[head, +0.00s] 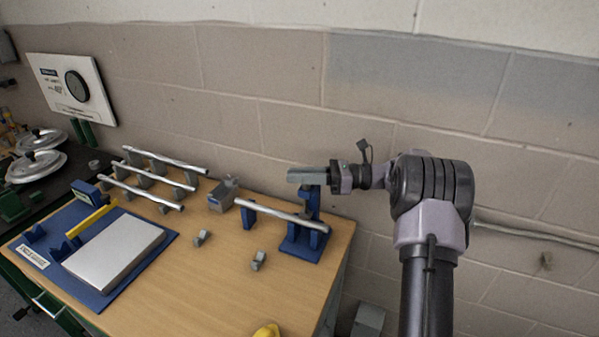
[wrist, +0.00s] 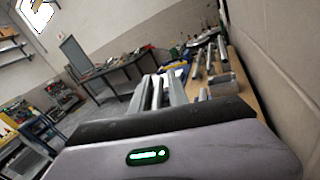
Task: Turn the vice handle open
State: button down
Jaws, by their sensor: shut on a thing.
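The blue vice (head: 301,240) stands at the right end of the wooden bench in the head view. A grey metal rod (head: 265,212) lies across it and a smaller blue support (head: 248,217). My gripper (head: 300,178) is level above the vice, at the top of its blue upright, reaching in from the right. Its grey fingers are shut on the vice handle, which they mostly hide. In the wrist view, my gripper (wrist: 163,92) shows as two grey fingers pointing away; the handle cannot be made out there.
A grey block (head: 223,195) and two small grey clamps (head: 201,238) stand left of the vice. Several rods (head: 165,160) rest on supports at the back left. A silver box (head: 115,250) sits on a blue mat. The block wall is close behind my arm.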

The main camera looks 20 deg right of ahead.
jog(key=shift+s+a+n+g+y, duration=0.1)
jog(key=shift+n+g+y, duration=0.4)
jog(key=shift+g, duration=0.6)
jog(key=shift+n+g, duration=0.3)
jog(key=shift+n, duration=0.1)
jog(key=c, duration=1.5)
grip_release()
jog(key=shift+c, duration=0.2)
jog(key=shift+o, duration=0.3)
jog(key=shift+s+a, duration=0.1)
jog(key=shift+s, duration=0.05)
jog(key=shift+r, duration=0.1)
